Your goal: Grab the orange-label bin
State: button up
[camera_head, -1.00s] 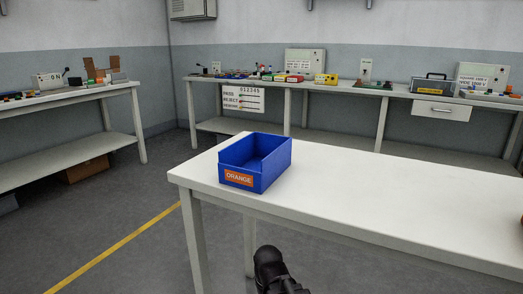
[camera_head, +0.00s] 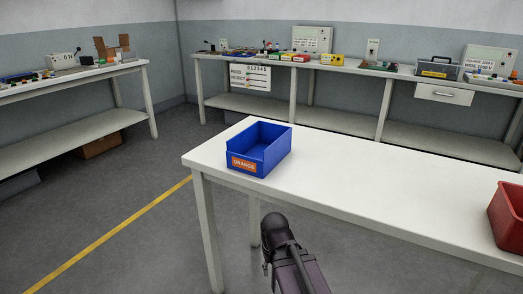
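The orange-label bin (camera_head: 272,151) is a blue open-topped box with an orange label reading "ORANGE" on its front. It stands upright near the left end of the white table (camera_head: 380,185), and looks empty where its inside shows. A dark part of my arm rises at the bottom middle, in front of the table's near edge and below the bin, apart from it. My gripper's fingers cannot be made out in this view.
A red bin (camera_head: 508,217) stands on the table at the right edge of the picture. The tabletop between the two bins is clear. Benches with several small items line the back wall (camera_head: 390,70) and the left side (camera_head: 70,78). A yellow line (camera_head: 110,235) crosses the floor.

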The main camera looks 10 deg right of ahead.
aim_at(257, 150)
jog(key=k, duration=1.3)
jog(key=u, duration=0.6)
jog(key=i, duration=1.1)
jog(key=u, duration=0.25)
